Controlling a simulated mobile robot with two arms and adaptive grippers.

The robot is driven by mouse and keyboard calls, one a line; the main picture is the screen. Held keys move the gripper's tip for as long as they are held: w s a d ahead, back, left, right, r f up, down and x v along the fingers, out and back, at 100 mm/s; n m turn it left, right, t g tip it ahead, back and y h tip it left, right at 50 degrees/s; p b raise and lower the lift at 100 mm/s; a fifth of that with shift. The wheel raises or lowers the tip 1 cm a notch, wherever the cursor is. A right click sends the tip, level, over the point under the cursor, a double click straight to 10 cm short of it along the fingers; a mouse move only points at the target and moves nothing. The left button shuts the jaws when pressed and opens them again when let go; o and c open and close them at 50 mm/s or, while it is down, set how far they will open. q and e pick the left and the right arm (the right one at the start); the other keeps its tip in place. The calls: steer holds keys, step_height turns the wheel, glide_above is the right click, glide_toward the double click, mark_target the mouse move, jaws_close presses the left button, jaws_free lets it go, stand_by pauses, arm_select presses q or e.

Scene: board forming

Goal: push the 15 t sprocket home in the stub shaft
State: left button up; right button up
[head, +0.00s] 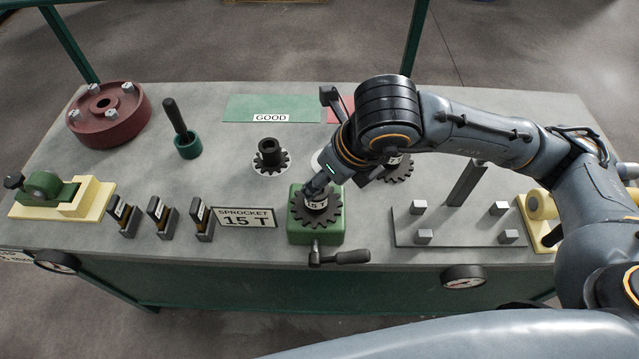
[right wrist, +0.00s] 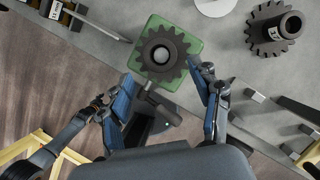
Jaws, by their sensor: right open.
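The dark toothed sprocket (head: 316,216), with a 15 T tag on its hub, sits on the green block (head: 297,235) near the front middle of the bench. In the right wrist view the sprocket (right wrist: 178,67) lies flat over the green block (right wrist: 193,47), with a pale round end, apparently the stub shaft (right wrist: 161,55), in its bore. How deep the sprocket sits cannot be told. My left gripper is out of view.
A black-handled lever (head: 340,257) sticks out at the block's front. Another sprocket (head: 269,158) stands behind, and one (head: 397,172) sits partly under my right arm. A plate with posts (head: 455,228) is at right; a SPROCKET 15 T sign (head: 245,218) is at left.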

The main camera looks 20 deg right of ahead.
steer(key=shift+v, duration=2.2)
